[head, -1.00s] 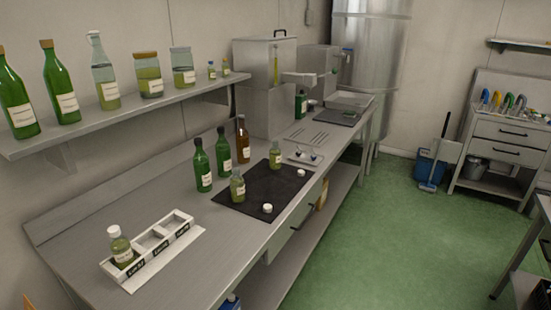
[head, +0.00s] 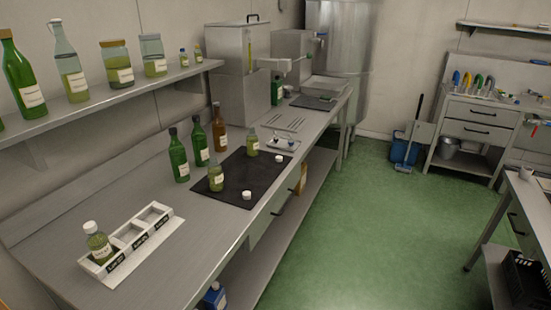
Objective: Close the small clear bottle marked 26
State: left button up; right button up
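Two small clear bottles with yellow-green liquid stand upright on the dark mat (head: 228,197). The nearer small bottle (head: 216,179) and the farther small bottle (head: 253,143) both appear to have no white cap on. One white cap (head: 246,195) lies near the mat's front edge, and another white cap (head: 278,159) lies farther back by the mat's right side. A third small bottle (head: 99,245) with a white cap stands in the left compartment of a white rack. The numbers on the labels are too small to read. Neither gripper is in view.
The three-compartment white rack (head: 166,219) stands near the bench front. Two dark green bottles (head: 179,158) and a brown bottle (head: 219,130) stand behind the mat. A small tray (head: 283,146) lies beyond it. A wall shelf (head: 120,100) holds jars and bottles. Green floor (head: 370,230) is clear at right.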

aim_at(253, 147)
jog(key=u, duration=0.45)
jog(key=i+l+u, duration=0.2)
jog(key=l, duration=0.15)
jog(key=i+l+u, duration=0.2)
jog(key=l, duration=0.15)
jog(key=i+l+u, duration=0.2)
jog(key=l, duration=0.15)
jog(key=l+u, duration=0.15)
jog(key=l, duration=0.25)
jog(key=i+l, duration=0.1)
jog(key=l, duration=0.2)
jog(key=i+l, duration=0.15)
jog(key=l, duration=0.2)
jog(key=i+l, duration=0.1)
jog(key=l, duration=0.2)
jog(key=u, duration=0.05)
